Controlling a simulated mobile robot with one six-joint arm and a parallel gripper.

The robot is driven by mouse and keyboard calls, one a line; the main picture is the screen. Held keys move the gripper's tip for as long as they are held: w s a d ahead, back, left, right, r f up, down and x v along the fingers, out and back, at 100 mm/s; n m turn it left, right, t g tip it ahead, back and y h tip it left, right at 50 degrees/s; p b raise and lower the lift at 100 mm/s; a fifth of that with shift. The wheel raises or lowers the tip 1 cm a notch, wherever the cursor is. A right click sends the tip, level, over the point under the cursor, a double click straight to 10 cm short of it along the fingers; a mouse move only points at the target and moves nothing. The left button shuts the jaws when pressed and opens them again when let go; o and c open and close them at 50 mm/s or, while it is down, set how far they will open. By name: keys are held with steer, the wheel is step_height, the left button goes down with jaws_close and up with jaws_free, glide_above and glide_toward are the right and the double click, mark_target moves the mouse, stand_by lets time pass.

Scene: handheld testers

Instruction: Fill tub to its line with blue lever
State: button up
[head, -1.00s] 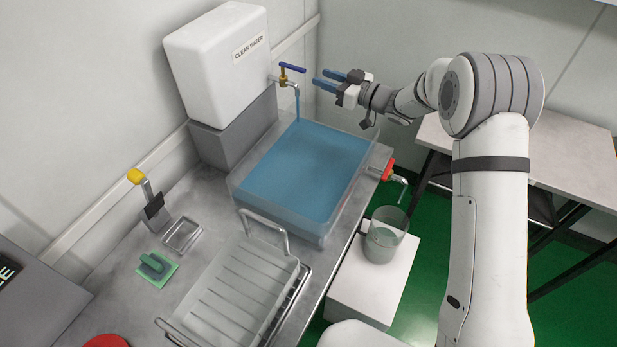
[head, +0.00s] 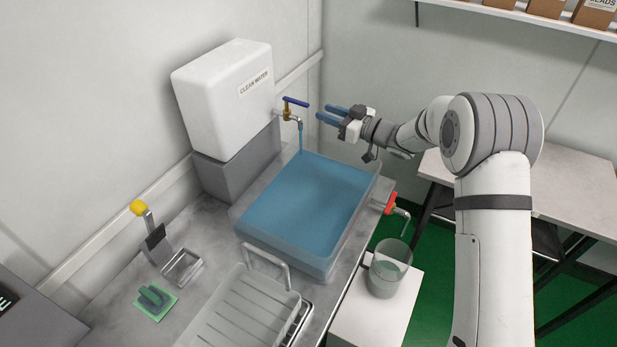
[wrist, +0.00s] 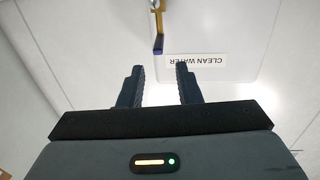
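The blue lever (head: 295,102) sits on a brass tap at the front of the white clean water tank (head: 222,98). It also shows in the wrist view (wrist: 158,44), ahead of my fingers. Blue water runs from the spout (head: 300,140) into the clear tub (head: 283,258). The tub holds blue water (head: 305,205) over its whole floor; I cannot make out the fill line. My gripper (head: 325,113) is just right of the lever, apart from it. In the wrist view my gripper (wrist: 158,70) is open, with nothing between its fingers.
A red-handled tap (head: 391,204) is at the tub's right end, above a clear bucket (head: 388,270) on a white stand. A grey table (head: 575,190) stands at right.

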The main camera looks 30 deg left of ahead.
mark_target(305, 107)
steer(key=n+t+b, duration=0.1)
steer(key=n, duration=0.1)
steer(key=a+n+t+b, duration=0.1)
steer(key=n+b, duration=0.1)
steer(key=n, duration=0.1)
steer(key=a+n+t+b, duration=0.1)
steer(key=n+b, duration=0.1)
steer(key=shift+s+f+h, duration=0.15)
steer(key=shift+s+h, duration=0.15)
steer(key=shift+s, duration=0.1)
steer(key=n+t+b, duration=0.1)
steer(key=n+b, duration=0.1)
steer(key=n, duration=0.1)
steer(key=shift+s+a+t, duration=0.15)
steer(key=shift+s+t, duration=0.15)
steer(key=shift+t, duration=0.1)
steer(key=n+b, duration=0.1)
steer(key=n, duration=0.1)
steer(key=n+t+h+b, duration=0.1)
steer(key=n, duration=0.1)
steer(key=shift+s, duration=0.35)
steer(key=shift+p+x, duration=0.7)
steer(key=shift+x, duration=3.2)
steer(key=shift+c, duration=0.4)
steer(key=shift+f, duration=0.1)
jaws_close()
